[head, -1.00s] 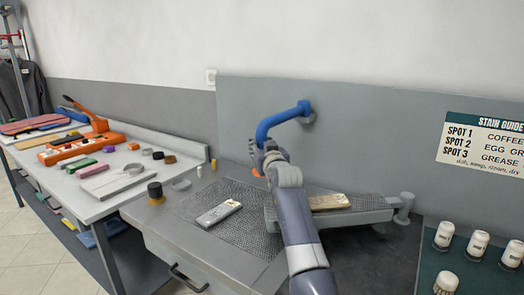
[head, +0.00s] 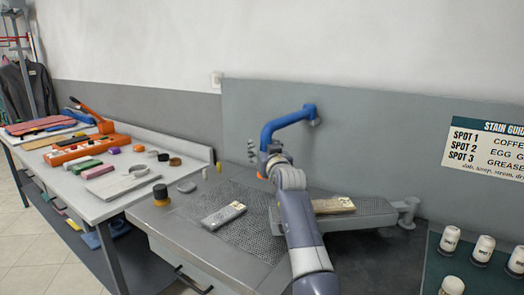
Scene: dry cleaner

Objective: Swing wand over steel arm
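The steel arm (head: 365,220) is a grey padded board at the right, on a post. The other finger is hidden. My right gripper is out of view.
A beige block (head: 334,205) lies on the steel arm, partly behind my forearm. A light bar (head: 224,214) lies on the mesh top (head: 255,238). White-capped bottles (head: 482,249) stand at right. A side table (head: 118,207) holds pads, blocks and an orange press.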

